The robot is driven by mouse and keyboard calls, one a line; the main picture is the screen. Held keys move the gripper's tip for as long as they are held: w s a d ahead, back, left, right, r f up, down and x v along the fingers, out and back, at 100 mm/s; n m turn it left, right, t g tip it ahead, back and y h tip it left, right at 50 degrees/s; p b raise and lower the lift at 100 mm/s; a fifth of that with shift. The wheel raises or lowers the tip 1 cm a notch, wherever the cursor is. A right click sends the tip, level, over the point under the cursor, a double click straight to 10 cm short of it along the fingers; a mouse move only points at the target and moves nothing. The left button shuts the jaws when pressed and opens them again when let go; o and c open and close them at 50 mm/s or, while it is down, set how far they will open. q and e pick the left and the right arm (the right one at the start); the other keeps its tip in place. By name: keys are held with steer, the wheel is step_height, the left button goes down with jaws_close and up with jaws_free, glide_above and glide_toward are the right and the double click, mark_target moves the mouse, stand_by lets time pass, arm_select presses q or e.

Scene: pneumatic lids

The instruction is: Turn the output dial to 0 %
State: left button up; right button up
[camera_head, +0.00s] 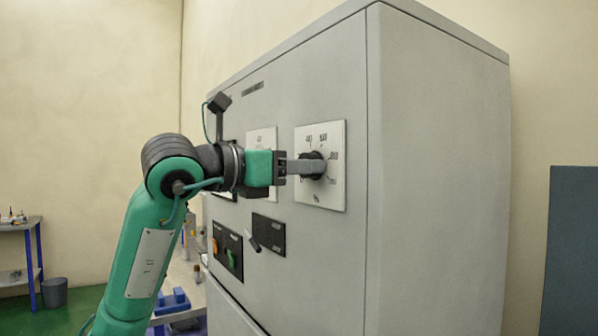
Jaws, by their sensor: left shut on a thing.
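A black round dial (315,164) sits on a white square plate (333,197) on the front of a tall grey cabinet (335,250). Dark marks stand around the dial on the plate, too small to read. My left gripper (310,167) comes in from the left and is shut on the dial. Its grey fingers hide part of the dial, so I cannot tell which mark it points to. My right gripper is not in view.
A second white plate (262,138) is partly hidden behind my left gripper. Below it are a black panel (268,235) with a lever and a panel with orange and green buttons (228,249). A workbench (22,226) and bin (54,292) stand far left.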

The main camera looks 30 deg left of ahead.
arm_select(q)
steer(key=n+b, duration=0.1)
steer(key=n, duration=0.3)
steer(key=n+b, duration=0.1)
steer(key=n, duration=0.4)
steer(key=shift+d+f, duration=0.1)
steer(key=shift+f, duration=0.1)
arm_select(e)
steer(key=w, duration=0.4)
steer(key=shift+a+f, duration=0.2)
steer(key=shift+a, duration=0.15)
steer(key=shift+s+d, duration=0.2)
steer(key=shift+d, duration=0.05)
arm_select(q)
steer(key=o, duration=0.9)
steer(key=shift+o, duration=0.5)
steer(key=shift+r, duration=0.1)
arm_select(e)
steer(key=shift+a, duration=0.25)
arm_select(q)
steer(key=shift+s, duration=0.1)
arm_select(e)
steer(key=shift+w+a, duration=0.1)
